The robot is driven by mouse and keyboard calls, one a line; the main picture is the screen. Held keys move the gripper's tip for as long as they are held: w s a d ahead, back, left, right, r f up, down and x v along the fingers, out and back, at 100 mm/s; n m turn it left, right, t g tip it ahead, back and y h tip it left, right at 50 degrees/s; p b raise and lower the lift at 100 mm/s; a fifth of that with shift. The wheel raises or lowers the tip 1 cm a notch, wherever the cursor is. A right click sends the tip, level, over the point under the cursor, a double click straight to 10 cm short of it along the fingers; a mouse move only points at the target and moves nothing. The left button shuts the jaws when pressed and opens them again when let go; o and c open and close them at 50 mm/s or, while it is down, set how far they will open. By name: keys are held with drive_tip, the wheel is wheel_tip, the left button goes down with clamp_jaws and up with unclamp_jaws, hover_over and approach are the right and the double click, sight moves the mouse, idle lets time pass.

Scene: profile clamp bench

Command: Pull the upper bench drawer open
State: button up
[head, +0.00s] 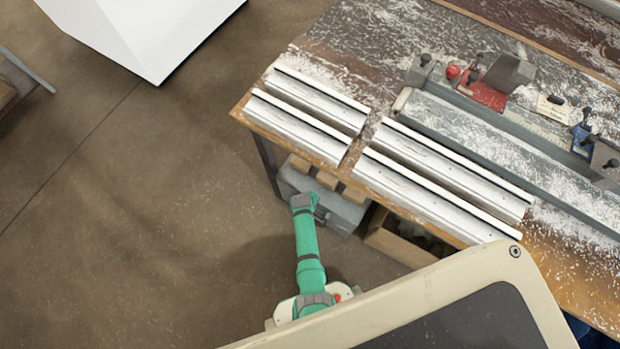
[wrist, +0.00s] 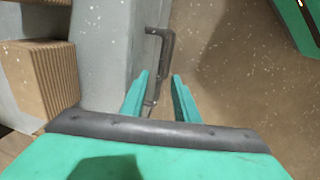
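A grey drawer unit (head: 345,213) sits under the front edge of the bench, at the end of my green arm. In the wrist view a grey panel (wrist: 105,50) carries a dark bar handle (wrist: 167,45). My gripper (wrist: 160,76) is open, with its two teal fingers on either side of the handle's lower part. A gap shows between each finger and the handle, and I see no grip on it. In the head view my gripper (head: 305,203) is at the drawer front, and the handle is mostly hidden. I cannot tell how far the drawer is out.
Wooden blocks (head: 327,180) sit by the grey unit, also in the wrist view (wrist: 40,75). White profiles (head: 300,125) lie along the bench (head: 350,50) above. A wooden box (head: 395,238) stands right of the unit. The floor (head: 130,220) on the left is free.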

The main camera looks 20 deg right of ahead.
drive_tip(key=shift+w+d+f, duration=0.1)
drive_tip(key=shift+f, duration=0.55)
drive_tip(key=shift+w+d+f, duration=0.1)
drive_tip(key=shift+f, duration=0.5)
clamp_jaws()
